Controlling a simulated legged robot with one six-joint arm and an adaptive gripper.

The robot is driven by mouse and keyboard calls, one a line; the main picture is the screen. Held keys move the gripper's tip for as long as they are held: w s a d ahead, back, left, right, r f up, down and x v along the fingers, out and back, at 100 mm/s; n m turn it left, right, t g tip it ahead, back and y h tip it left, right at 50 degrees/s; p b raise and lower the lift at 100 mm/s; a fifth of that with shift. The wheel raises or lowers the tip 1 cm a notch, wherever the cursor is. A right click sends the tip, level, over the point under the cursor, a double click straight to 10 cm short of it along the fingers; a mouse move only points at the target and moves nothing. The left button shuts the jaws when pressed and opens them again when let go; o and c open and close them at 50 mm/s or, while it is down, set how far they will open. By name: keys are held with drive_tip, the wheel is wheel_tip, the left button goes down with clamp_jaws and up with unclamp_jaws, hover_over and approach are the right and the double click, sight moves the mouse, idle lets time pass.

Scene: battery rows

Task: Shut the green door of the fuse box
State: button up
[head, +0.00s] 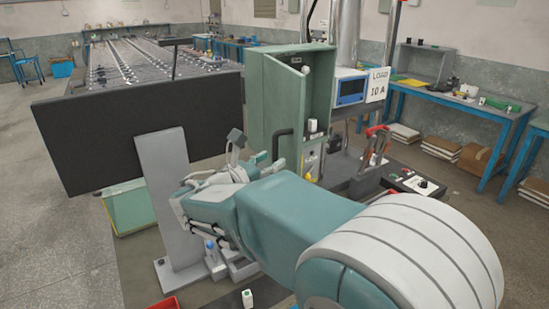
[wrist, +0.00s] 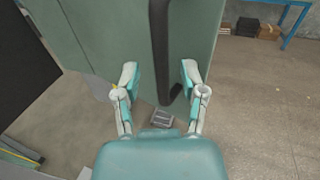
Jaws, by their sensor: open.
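The fuse box (head: 319,82) is a tall green cabinet in the middle of the head view. Its green door (head: 266,95) stands open, and the inside of the box shows to the right of it. The door also fills the upper part of the wrist view (wrist: 110,45). A black bar handle (wrist: 160,40) runs down the door; its lower end shows in the head view (head: 279,146). My gripper (wrist: 160,75) is open, with one finger on each side of the handle's lower part. I cannot tell whether either finger touches it.
A large black panel (head: 130,130) on a grey post (head: 165,190) stands left of the box. A meter and a load sign (head: 377,85) are right of it. A blue bench (head: 480,108) is at far right. Open floor shows at right in the wrist view.

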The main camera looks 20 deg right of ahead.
drive_tip(key=shift+x, duration=1)
drive_tip(key=shift+s, duration=0.1)
clamp_jaws()
drive_tip(key=shift+a, duration=0.15)
drive_tip(key=shift+d, duration=0.35)
